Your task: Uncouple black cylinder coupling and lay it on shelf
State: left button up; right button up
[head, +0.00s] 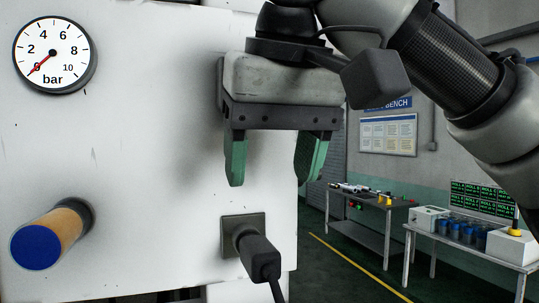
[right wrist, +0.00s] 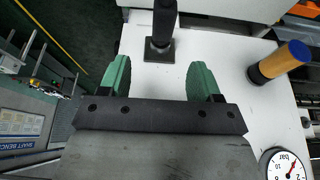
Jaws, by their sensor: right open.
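The black cylinder coupling (head: 258,255) sits in a dark square socket plate (head: 232,222) on the white panel, with a black cable hanging from its free end. In the right wrist view the coupling (right wrist: 165,22) stands out from its plate, beyond the fingertips. My right gripper (head: 270,178) is open and empty, its green fingers pointing down above the coupling, not touching it. In the right wrist view the gripper (right wrist: 159,68) has the coupling roughly between its finger lines. My left gripper is not in view. I cannot clearly make out the shelf.
A pressure gauge (head: 54,54) reading near 0 and a blue-capped tan cylinder (head: 52,234) are on the panel (head: 140,130) at left. Workbenches (head: 365,208) stand in the room behind at right. A pale ledge (right wrist: 225,10) shows at the wrist view's top.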

aim_at(257, 242)
jog(key=shift+w+a+f, duration=0.1)
jog(key=shift+w+f, duration=0.05)
jog(key=shift+w, duration=0.15)
jog(key=shift+a+f, duration=0.1)
jog(key=shift+f, duration=0.15)
jog(key=x, duration=0.2)
jog(key=s+p+x, duration=0.1)
jog(key=x, duration=0.1)
jog(key=shift+w+a+f, duration=0.1)
jog(key=shift+w+f, duration=0.05)
jog(key=shift+f, duration=0.4)
jog(key=x, duration=0.4)
jog(key=shift+w+p, duration=0.35)
jog(key=shift+p, duration=0.05)
jog(key=shift+f, duration=0.2)
jog(key=shift+s, duration=0.1)
jog(key=shift+c, duration=1.1)
jog(key=c, duration=0.9)
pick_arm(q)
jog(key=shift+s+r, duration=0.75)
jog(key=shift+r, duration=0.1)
